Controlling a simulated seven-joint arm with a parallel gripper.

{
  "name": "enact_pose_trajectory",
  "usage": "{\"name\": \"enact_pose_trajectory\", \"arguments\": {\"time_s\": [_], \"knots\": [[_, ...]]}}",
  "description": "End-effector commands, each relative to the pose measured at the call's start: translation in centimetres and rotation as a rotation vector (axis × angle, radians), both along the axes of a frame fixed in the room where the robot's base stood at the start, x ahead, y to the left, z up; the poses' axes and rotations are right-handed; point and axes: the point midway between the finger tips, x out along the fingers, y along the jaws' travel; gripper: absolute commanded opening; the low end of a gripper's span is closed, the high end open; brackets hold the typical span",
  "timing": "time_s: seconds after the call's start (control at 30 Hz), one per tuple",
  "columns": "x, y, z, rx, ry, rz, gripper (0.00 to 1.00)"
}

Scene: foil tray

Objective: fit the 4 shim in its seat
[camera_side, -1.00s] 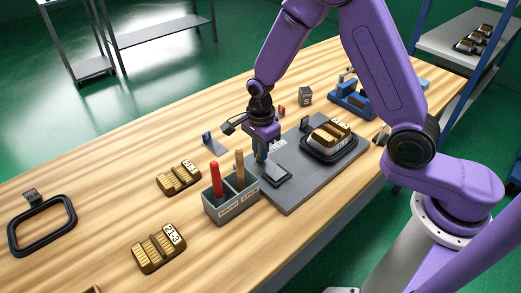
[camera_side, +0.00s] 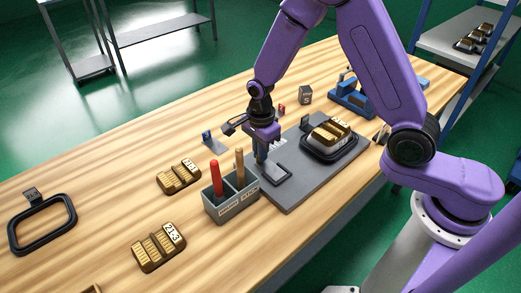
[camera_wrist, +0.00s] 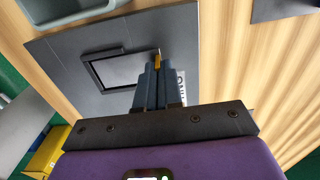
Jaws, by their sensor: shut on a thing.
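My gripper (camera_wrist: 157,66) is shut, and a thin yellow-brown piece, taken as the 4 shim (camera_wrist: 157,55), shows at its fingertips. Most of that piece is hidden by the fingers and its number cannot be read. A black square frame with a grey floor, taken as the seat (camera_wrist: 87,72), lies on the grey plate (camera_wrist: 52,47). In the wrist view the fingertips are at the frame's right edge. In the side view my gripper (camera_side: 261,157) is low over the frame's far left corner (camera_side: 276,175). Contact cannot be told.
A grey bin (camera_side: 232,203) with red and wooden handles stands close, left of the plate. Brass blocks (camera_side: 158,248) (camera_side: 178,177) and a black ring (camera_side: 42,245) lie at left. A blue fixture (camera_side: 352,100) stands behind.

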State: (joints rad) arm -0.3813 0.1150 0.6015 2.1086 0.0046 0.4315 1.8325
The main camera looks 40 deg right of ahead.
Motion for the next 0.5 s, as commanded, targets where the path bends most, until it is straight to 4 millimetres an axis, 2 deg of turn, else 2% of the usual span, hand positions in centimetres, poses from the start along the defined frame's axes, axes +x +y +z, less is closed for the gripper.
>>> {"name": "enact_pose_trajectory", "arguments": {"time_s": [0.2,0.23,0.27,0.5], "knots": [[-0.01,0.00,-0.02,0.000,0.000,0.000,0.00],[-0.01,0.00,-0.02,0.000,0.000,0.000,0.15],[-0.01,0.00,-0.02,0.000,0.000,0.000,0.18],[0.00,0.00,-0.02,0.000,0.000,0.000,0.18]]}}
